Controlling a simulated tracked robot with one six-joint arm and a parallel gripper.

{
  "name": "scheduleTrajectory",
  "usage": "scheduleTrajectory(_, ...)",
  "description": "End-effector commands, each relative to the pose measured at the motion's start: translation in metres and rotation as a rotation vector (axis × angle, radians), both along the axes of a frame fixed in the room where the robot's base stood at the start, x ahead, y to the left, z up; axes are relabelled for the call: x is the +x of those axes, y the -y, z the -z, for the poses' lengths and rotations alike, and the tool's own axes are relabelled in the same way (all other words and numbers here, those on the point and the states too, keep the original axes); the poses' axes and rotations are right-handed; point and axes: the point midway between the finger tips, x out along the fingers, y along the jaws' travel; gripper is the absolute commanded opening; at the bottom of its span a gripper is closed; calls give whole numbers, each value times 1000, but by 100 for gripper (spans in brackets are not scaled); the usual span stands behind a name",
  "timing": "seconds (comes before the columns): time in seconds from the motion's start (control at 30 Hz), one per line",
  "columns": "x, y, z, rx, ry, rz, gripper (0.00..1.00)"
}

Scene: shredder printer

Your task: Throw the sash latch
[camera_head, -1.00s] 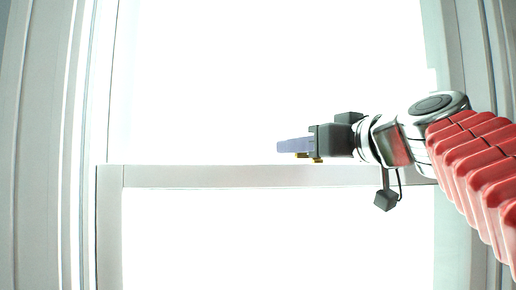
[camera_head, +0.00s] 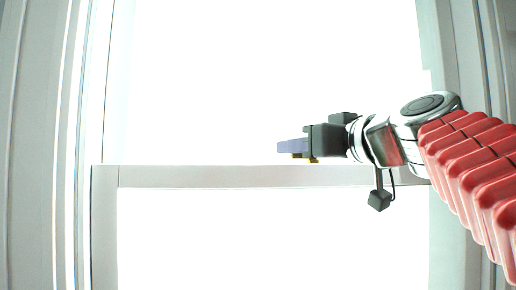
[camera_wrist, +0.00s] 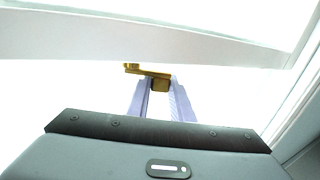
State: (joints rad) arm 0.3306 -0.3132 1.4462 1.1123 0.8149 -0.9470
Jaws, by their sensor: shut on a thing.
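The sash latch is a small brass piece on the window's middle rail (camera_head: 220,176). In the head view its brass (camera_head: 313,160) shows just under my gripper (camera_head: 288,147). In the wrist view the latch (camera_wrist: 147,71) has a flat lever reaching left and a block between my two pale fingers (camera_wrist: 161,97). My gripper is shut on that block. The fingers hide part of the latch, and its mount on the rail is not clear.
A white window frame (camera_head: 40,130) stands along the left, with another upright at the right behind my arm. The panes above and below the rail are blown out white. Room to the left of my gripper is clear.

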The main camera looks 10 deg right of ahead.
Motion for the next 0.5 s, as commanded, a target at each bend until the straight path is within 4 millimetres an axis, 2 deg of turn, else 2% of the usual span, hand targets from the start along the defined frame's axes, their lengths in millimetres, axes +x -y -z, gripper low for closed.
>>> scheduleTrajectory(0.5,8,-2,6,-2,-16,137,0)
